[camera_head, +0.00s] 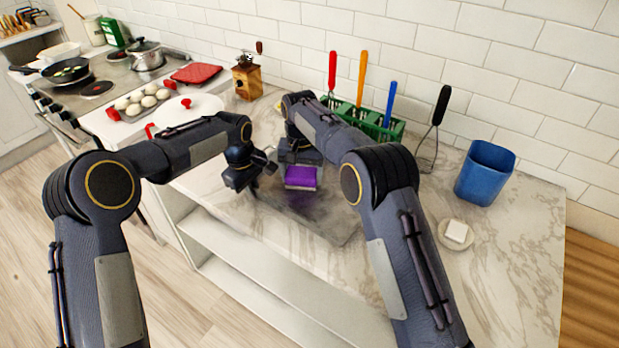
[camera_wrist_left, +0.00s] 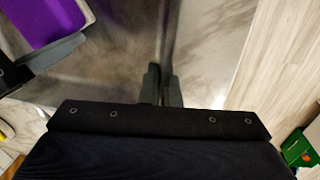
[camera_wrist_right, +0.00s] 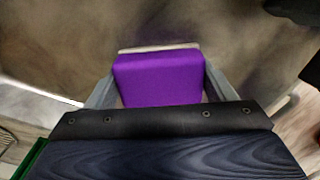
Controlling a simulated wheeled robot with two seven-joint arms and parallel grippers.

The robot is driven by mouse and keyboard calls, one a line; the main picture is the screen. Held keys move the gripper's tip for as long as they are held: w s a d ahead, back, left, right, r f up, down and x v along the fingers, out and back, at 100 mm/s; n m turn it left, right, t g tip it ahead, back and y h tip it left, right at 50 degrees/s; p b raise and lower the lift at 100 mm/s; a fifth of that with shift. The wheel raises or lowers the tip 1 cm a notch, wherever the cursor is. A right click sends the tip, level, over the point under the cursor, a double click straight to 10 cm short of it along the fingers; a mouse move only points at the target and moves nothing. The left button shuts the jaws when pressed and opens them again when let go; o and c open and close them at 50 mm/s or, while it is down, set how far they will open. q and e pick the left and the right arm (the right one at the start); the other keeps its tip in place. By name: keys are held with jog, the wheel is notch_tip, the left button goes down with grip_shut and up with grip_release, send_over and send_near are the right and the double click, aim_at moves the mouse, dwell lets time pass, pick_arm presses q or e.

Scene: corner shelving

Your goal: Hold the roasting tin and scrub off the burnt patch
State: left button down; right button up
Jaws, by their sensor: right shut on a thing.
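The grey metal roasting tin (camera_head: 325,224) lies on the marble counter, partly hidden by my right arm. My left gripper (camera_head: 268,166) is at its left side; in the left wrist view its fingers (camera_wrist_left: 162,84) are close together with the tin's thin rim (camera_wrist_left: 167,40) between them. My right gripper (camera_head: 300,165) is shut on a purple sponge (camera_head: 300,176) with a pale scrubbing side, over the tin. The right wrist view shows the sponge (camera_wrist_right: 160,80) between both fingers. Dark smudges mark the tin's floor (camera_wrist_right: 265,75); whether the sponge touches it I cannot tell.
A green caddy (camera_head: 375,124) with coloured-handled tools stands behind the tin. A black-handled masher (camera_head: 436,120), a blue bin (camera_head: 485,172) and a white block on a dish (camera_head: 456,232) are to the right. A wooden grinder (camera_head: 247,78) stands behind left. The front-right counter is clear.

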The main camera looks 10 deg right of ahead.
jog(key=shift+w+a, duration=0.8)
jog(key=shift+a, duration=0.1)
jog(key=shift+s+d+r, duration=0.1)
jog(key=shift+r, duration=4)
pick_arm(q)
jog(key=c, duration=1.6)
grip_release()
